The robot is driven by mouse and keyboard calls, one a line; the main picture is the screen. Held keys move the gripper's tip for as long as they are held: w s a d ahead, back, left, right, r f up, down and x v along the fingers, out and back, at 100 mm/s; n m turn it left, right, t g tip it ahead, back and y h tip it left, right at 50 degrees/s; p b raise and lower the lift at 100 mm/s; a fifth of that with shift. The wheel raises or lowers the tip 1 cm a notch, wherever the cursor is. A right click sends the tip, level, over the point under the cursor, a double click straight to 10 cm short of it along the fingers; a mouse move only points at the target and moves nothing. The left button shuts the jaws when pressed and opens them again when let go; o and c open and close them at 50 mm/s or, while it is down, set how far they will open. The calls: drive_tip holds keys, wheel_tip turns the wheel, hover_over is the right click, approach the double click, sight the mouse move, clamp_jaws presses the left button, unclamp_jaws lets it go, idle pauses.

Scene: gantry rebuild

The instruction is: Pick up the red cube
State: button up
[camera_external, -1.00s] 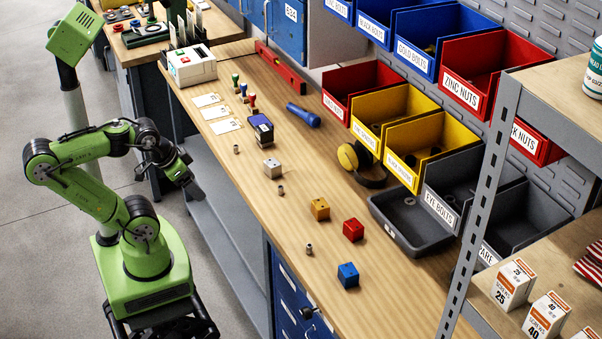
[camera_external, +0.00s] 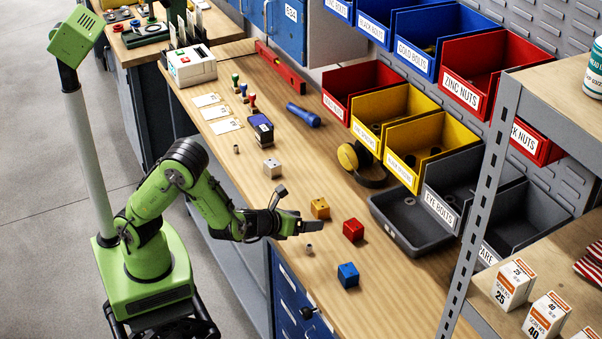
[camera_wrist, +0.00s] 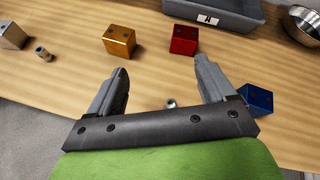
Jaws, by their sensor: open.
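The red cube (camera_external: 353,229) sits on the wooden bench, between the orange-yellow cube (camera_external: 320,208) and the blue cube (camera_external: 348,275). My gripper (camera_external: 318,226) is over the bench to the left of the red cube, apart from it, with the jaws pointing towards it. In the wrist view the red cube (camera_wrist: 184,40) lies beyond the fingertips, nearer the right finger. My gripper (camera_wrist: 163,72) is open there, with bare bench and a small metal nut (camera_wrist: 170,103) showing between the fingers.
The blue cube (camera_wrist: 256,98) lies just right of my right finger. A grey tray (camera_external: 406,243) stands behind the red cube. A silver cube (camera_external: 272,168) and small metal parts lie further back. A shelf post (camera_external: 476,200) rises at the right.

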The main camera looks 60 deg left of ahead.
sight(348, 227)
drive_tip(key=d+m, duration=0.2)
drive_tip(key=d+f+m+t+h, duration=0.1)
drive_tip(key=d+m, duration=0.1)
drive_tip(key=x, duration=1.6)
drive_tip(key=shift+a+b, duration=0.15)
drive_tip(key=shift+b, duration=0.15)
drive_tip(key=shift+s+r, duration=0.1)
drive_tip(key=shift+s, duration=0.05)
drive_tip(key=shift+c, duration=0.3)
drive_tip(key=c, duration=1.2)
